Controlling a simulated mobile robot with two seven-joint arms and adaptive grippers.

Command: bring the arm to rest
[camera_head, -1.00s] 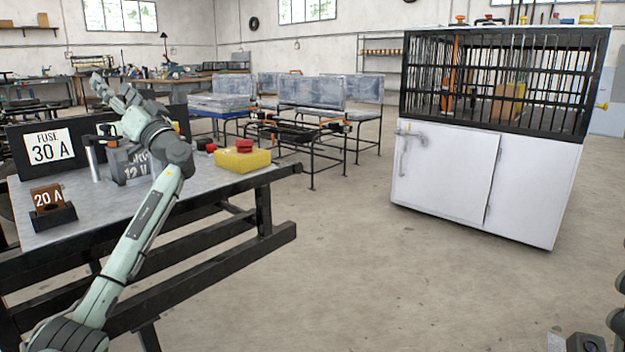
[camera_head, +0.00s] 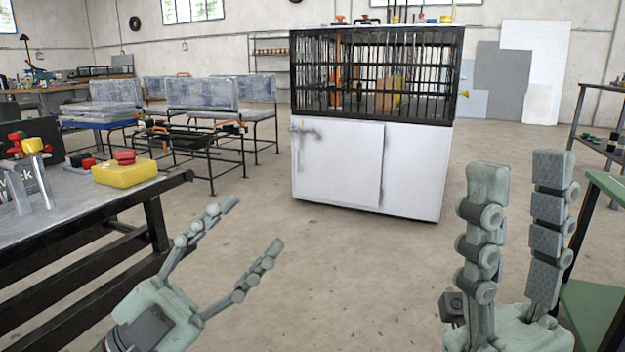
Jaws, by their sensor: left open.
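My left gripper (camera_head: 252,235) is at the lower left of the head view, in front of the floor and to the right of the workbench. Its two fingers are spread apart with nothing between them. My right gripper (camera_head: 522,168) is at the lower right, pointing up. Its two fingers stand apart with a clear gap and nothing between them. Both grippers are apart from the furniture in this view.
A workbench (camera_head: 95,205) on the left carries a yellow box with a red button (camera_head: 124,170) and a dark battery-like block. A white cabinet with a black cage (camera_head: 338,160) stands ahead. A green-shelved rack (camera_head: 590,310) is at the right edge. Open floor lies between.

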